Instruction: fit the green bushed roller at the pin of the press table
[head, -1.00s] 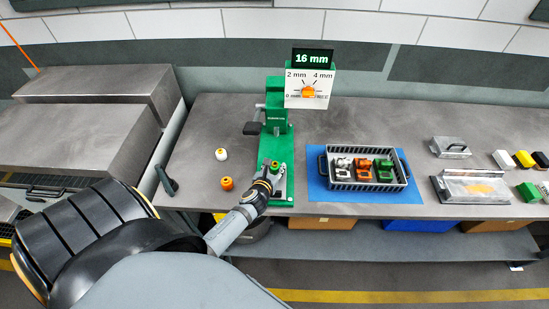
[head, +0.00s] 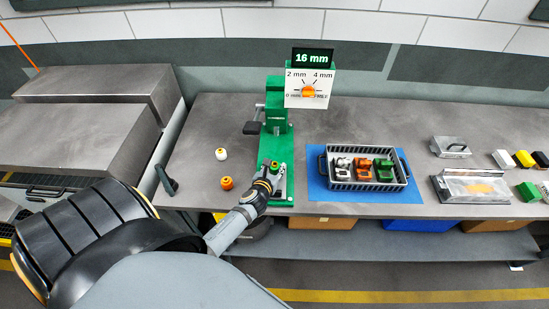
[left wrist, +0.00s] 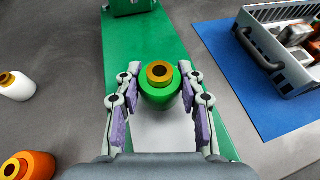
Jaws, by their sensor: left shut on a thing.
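The green bushed roller (left wrist: 160,85), with a brass-coloured bush on top, is upright between the fingertips of my left gripper (left wrist: 160,87) in the left wrist view. My left gripper (head: 274,170) is shut on the roller (head: 274,166), over the front part of the green press table (head: 268,149). The pin is not visible; the roller and gripper cover that area. I cannot tell whether the roller rests on the table or is just above it. My right gripper is in neither view.
A white roller (head: 221,154) and an orange roller (head: 227,183) stand left of the press. The press head (head: 276,105) and its dial panel (head: 307,89), under a "16 mm" display, rise behind. A grey crate (head: 366,184) on a blue mat (head: 317,190) stands to the right.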

